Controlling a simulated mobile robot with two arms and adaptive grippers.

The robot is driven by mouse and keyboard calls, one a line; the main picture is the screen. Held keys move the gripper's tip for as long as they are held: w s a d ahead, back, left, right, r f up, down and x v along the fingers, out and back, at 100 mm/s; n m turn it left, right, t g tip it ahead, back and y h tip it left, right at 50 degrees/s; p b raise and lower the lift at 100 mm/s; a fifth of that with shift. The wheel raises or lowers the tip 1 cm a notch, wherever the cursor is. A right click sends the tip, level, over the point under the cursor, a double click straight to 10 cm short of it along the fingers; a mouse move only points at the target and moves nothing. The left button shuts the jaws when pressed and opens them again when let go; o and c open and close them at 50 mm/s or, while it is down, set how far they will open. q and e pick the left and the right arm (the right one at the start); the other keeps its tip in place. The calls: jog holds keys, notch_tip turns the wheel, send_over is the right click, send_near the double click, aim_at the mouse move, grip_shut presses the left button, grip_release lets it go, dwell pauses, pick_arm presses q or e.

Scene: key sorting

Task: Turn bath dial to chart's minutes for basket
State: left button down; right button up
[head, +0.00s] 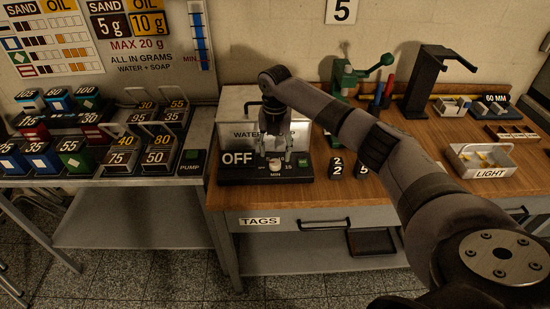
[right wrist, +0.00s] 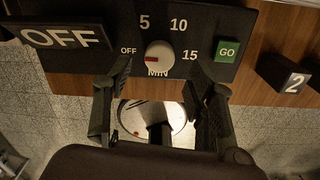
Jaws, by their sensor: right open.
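The bath (head: 232,104) is a pale box marked WATER + SOAP on the wooden bench. Its black front panel has a display (head: 238,158) reading OFF, a white dial (right wrist: 160,56) and a green GO button (right wrist: 227,50). In the right wrist view the dial's red mark lies on its left side, toward OFF; 5, 10 and 15 ring it. My right gripper (right wrist: 160,72) is open, its fingers either side of and just short of the dial. The wall chart (head: 50,40) shows SAND and OIL columns with coloured symbols. Wire-handled baskets (head: 122,158) stand on the left table. My left gripper is out of view.
Black number cubes (head: 336,168) lie right of the panel. A green press (head: 345,75), black stand (head: 430,75) and LIGHT tray (head: 490,172) occupy the bench.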

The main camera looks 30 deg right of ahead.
aim_at(275, 162)
jog(key=shift+f, duration=2)
jog(key=shift+c, duration=0.2)
jog(key=c, duration=1.1)
